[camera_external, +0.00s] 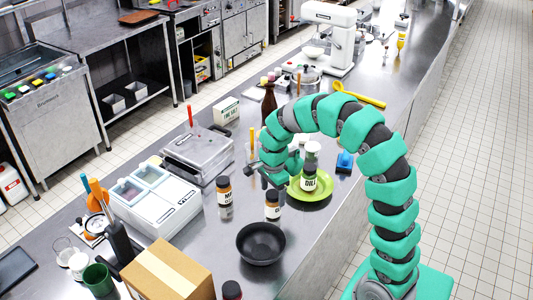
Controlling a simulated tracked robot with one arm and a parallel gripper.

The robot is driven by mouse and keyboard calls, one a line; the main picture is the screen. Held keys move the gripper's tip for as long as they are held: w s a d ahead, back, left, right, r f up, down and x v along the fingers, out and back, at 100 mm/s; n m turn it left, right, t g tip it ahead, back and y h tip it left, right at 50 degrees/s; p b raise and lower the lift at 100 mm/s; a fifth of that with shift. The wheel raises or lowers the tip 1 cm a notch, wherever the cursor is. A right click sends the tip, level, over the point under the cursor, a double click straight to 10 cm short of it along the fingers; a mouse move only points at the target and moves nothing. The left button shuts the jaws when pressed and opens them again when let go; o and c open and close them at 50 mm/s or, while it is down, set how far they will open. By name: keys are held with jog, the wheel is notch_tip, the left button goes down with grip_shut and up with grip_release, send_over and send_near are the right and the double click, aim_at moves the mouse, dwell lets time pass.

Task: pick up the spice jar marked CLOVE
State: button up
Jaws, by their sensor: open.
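No label in view clearly reads CLOVE. A brown jar (272,206) with a white label too small to read stands on the steel counter (205,240), just below my gripper (267,182). My gripper is open and points down from the end of the green arm; its fingers look small and partly merge with the arm. Another brown jar (224,191), its label starting with "MA", stands to the left. A jar marked DILL (309,182) stands on a green plate (322,194) to the right. A dark-capped jar (232,290) is cut off at the bottom edge, its label hidden.
A black bowl (261,245) stands in front of the unread jar. A cardboard box (168,272) is at the front left.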

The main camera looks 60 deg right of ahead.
notch_tip(320, 180, down, 4)
jog(key=shift+r, duration=0.25)
jog(key=c, duration=1.2)
jog(key=shift+r, duration=0.15)
